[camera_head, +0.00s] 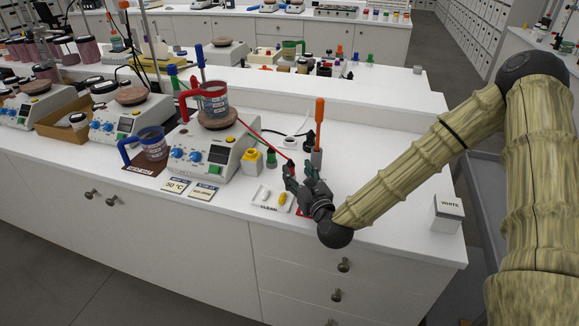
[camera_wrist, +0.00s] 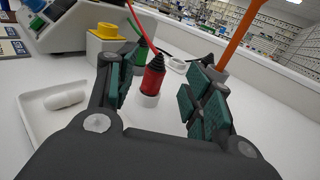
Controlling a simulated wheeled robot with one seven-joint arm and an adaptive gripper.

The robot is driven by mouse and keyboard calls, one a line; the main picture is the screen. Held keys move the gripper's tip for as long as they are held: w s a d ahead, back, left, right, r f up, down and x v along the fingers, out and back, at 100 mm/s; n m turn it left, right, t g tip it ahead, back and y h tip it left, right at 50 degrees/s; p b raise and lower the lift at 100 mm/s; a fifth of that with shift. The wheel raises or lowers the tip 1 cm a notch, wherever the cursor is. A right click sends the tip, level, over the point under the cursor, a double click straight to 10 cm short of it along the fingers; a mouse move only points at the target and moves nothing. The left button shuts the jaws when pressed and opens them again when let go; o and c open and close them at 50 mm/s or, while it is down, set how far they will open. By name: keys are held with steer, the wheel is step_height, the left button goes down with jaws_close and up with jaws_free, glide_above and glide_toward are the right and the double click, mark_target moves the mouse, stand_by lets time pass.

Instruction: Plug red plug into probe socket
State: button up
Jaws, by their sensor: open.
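The red plug (camera_wrist: 154,77) stands upright in a small white holder (camera_wrist: 149,99), with a red cable rising from its top. It also shows in the head view (camera_head: 290,168), partly behind my gripper. My gripper (camera_head: 298,178) is open and low over the bench. In the wrist view its padded fingers (camera_wrist: 158,90) stand on either side of the red plug, which appears ahead between them with no visible contact. The red cable runs up toward the hotplate stirrer (camera_head: 207,157). I cannot make out which opening is the probe socket.
A green plug (camera_wrist: 140,56) stands just behind the red one. A white block with a yellow top (camera_head: 251,161) is to the left. An orange-handled tool (camera_head: 319,125) stands close behind my gripper. A white tray (camera_head: 272,199) lies left. Bench to the right is clear up to a WHITE box (camera_head: 447,213).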

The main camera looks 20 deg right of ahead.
mark_target(292, 166)
steer(key=shift+w, duration=0.6)
steer(key=w, duration=0.1)
steer(key=w+p, duration=0.2)
steer(key=shift+w+a+f, duration=0.1)
steer(key=shift+a+f, duration=0.1)
steer(key=shift+a, duration=0.1)
steer(key=shift+w+f+p, duration=0.1)
steer(key=shift+w+p, duration=0.2)
steer(key=shift+w, duration=0.45)
steer(key=shift+c, duration=0.4)
steer(key=c, duration=1)
